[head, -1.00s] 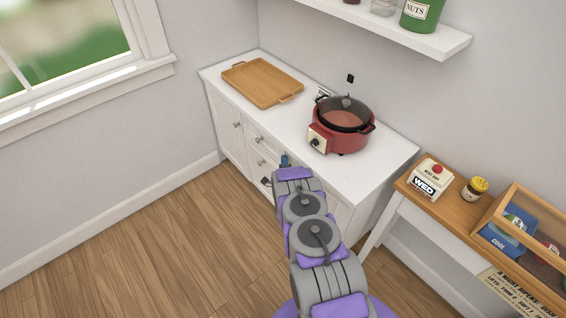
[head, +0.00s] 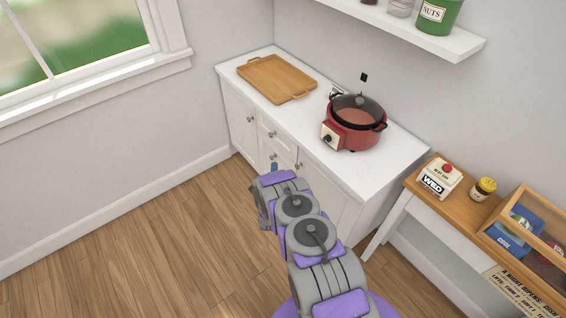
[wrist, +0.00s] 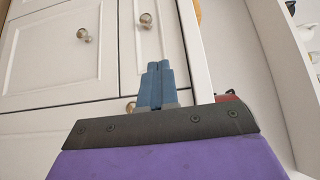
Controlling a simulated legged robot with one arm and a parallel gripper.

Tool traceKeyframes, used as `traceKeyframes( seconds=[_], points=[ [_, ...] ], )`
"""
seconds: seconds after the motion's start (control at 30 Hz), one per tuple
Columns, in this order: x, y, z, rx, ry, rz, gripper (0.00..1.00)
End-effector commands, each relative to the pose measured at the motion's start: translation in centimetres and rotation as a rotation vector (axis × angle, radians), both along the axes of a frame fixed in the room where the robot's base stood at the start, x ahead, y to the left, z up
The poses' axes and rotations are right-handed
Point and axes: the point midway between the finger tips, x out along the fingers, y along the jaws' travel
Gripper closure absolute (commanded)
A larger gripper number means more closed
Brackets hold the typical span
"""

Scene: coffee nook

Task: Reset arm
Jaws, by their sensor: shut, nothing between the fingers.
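My gripper (wrist: 157,84) shows in the wrist view as two blue-grey fingers pressed together with nothing between them. In the head view my gripper (head: 274,167) is a small blue tip at the far end of my grey and purple arm. It is in front of the white cabinet (head: 325,181), near its drawers, and looks apart from it. The wrist view looks up at the cabinet's doors and drawers (wrist: 60,53), with round metal knobs.
A wooden tray (head: 262,83) and a red electric pot (head: 352,138) with a lid stand on the cabinet top. A wooden side table (head: 450,205) with small goods is on the right. A wall shelf (head: 420,30) hangs above. The floor (head: 150,250) on the left is clear.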

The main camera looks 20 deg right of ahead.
Motion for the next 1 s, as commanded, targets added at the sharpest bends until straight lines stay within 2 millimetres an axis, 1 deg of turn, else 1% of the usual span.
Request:
traceKeyframes(
  seconds=[0.03,0.23,0.47,0.57,0.73,0.87,1.0],
  points=[
    [-0.2,0.6,0.1,0.002,0.001,0.000,1.00],
    [-0.5,2.4,0.0,-0.005,0.002,0.000,1.00],
    [-0.5,2.9,0.1,-0.010,0.003,0.000,1.00],
    [-0.1,2.8,0.5,-0.012,0.018,0.003,1.00],
    [2.0,3.1,2.8,-0.030,0.117,0.027,1.00],
    [3.9,3.8,5.7,-0.060,0.222,0.064,1.00],
    [4.7,5.1,8.5,-0.102,0.348,0.114,1.00]
  ],
)
